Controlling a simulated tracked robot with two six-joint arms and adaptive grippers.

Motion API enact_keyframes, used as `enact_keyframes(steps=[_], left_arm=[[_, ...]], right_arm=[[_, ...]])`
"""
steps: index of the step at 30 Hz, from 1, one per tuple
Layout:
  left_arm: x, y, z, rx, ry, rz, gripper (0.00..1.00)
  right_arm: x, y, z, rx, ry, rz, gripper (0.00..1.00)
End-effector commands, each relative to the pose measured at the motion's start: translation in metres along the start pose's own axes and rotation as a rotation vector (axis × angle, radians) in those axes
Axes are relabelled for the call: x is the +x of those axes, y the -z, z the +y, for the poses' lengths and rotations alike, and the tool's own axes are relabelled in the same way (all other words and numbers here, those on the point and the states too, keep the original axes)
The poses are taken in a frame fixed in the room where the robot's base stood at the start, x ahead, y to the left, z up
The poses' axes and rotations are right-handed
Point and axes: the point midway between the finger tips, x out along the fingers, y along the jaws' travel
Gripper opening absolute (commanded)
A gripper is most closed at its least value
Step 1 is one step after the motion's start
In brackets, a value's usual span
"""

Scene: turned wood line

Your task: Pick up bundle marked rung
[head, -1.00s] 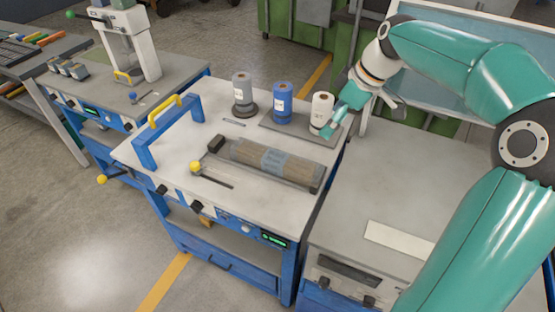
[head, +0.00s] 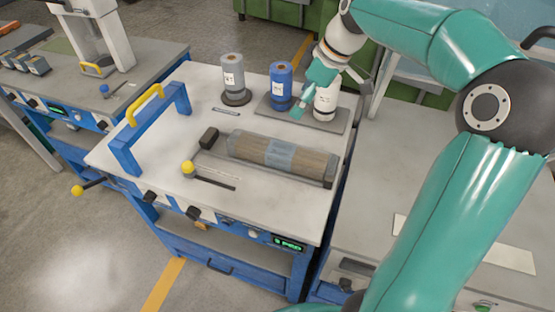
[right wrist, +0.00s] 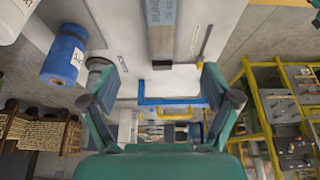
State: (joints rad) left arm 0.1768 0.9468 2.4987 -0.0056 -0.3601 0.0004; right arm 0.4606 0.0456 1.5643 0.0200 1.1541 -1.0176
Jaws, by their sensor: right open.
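A bundle of brown wooden rods (head: 247,147) lies on the blue-framed bench, held round its middle by a grey-blue band. In the right wrist view the band (right wrist: 162,14) is at the top edge, with partly cut-off lettering; I cannot read the word rung. My right gripper (head: 308,98) is open and empty, above the bench behind the bundle, by the blue and white spools. Its spread fingers also show in the right wrist view (right wrist: 161,85), apart from the bundle. My left gripper is not in view.
A grey spool (head: 232,77), a blue spool (head: 280,85) and a white spool (head: 326,103) stand at the back of the bench. A blue frame with a yellow handle (head: 146,105) rises at the left. A yellow-knobbed lever (head: 188,168) stands in front. The bench top between is clear.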

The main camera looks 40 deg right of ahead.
Motion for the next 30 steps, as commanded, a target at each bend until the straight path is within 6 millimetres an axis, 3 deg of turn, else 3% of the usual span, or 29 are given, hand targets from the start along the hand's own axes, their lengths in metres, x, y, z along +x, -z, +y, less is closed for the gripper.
enact_keyframes(steps=[1, 8, 14, 24, 30], left_arm=[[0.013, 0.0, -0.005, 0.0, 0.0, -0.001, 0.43], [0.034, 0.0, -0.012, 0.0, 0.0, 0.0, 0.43], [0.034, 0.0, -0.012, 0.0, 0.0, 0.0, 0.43], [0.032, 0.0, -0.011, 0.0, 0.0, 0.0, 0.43], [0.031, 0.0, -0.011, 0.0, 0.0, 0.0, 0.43]], right_arm=[[0.012, -0.007, 0.001, 0.004, -0.002, 0.0, 0.88], [0.033, -0.019, 0.002, 0.011, -0.003, -0.001, 0.88], [0.052, -0.021, 0.002, 0.013, -0.001, -0.003, 0.88], [0.122, -0.022, 0.001, 0.014, 0.0, -0.004, 0.88], [0.144, -0.022, 0.002, 0.014, -0.003, -0.002, 0.88]])
